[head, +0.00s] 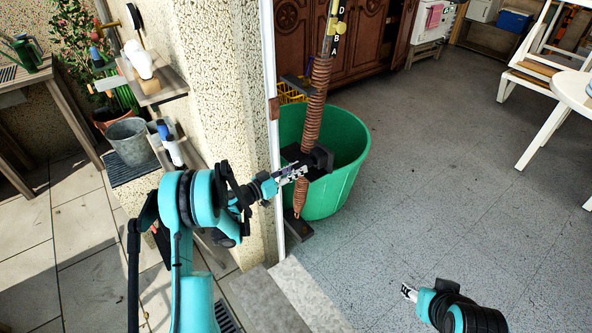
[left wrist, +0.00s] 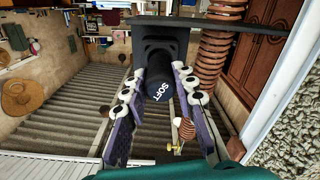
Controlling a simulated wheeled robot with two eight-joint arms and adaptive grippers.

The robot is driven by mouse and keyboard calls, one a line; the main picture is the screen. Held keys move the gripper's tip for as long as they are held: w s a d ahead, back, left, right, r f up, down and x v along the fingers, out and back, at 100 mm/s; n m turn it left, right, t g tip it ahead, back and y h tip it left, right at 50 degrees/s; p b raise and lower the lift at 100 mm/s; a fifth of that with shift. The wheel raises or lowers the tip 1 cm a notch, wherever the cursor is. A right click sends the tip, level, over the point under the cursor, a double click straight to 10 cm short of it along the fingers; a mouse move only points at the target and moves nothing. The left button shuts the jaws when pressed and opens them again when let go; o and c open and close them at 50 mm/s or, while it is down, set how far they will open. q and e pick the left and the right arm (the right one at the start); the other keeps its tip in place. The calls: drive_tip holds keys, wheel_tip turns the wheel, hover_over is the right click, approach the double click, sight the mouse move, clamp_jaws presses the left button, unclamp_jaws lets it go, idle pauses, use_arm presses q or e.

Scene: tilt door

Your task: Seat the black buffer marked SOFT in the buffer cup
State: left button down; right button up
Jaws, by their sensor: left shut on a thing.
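My left gripper (head: 303,172) is shut on the black buffer marked SOFT, in front of the spring at the door frame. In the left wrist view, the buffer (left wrist: 159,88) lies between the purple and white fingers, its white lettering facing the camera. A black bracket with a stepped, arched part (left wrist: 160,42), perhaps the buffer cup, is right behind it. I cannot tell whether the buffer's far end is inside or only in front of it. In the head view, a black block (head: 321,158) shows at the fingertips. My right gripper (head: 408,292) is low at the right, apart from everything.
The copper spring (head: 317,100) runs up beside the white door frame (head: 271,120), close to my left gripper. A green tub (head: 345,185) stands behind it. Shelves with a bucket (head: 130,142) and a spray bottle (head: 169,145) are at the left.

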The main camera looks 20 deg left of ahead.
use_arm(q)
drive_tip(key=shift+x, duration=2.05)
drive_tip(key=c, duration=1.1)
unclamp_jaws()
drive_tip(key=shift+c, duration=0.2)
drive_tip(key=v, duration=1.2)
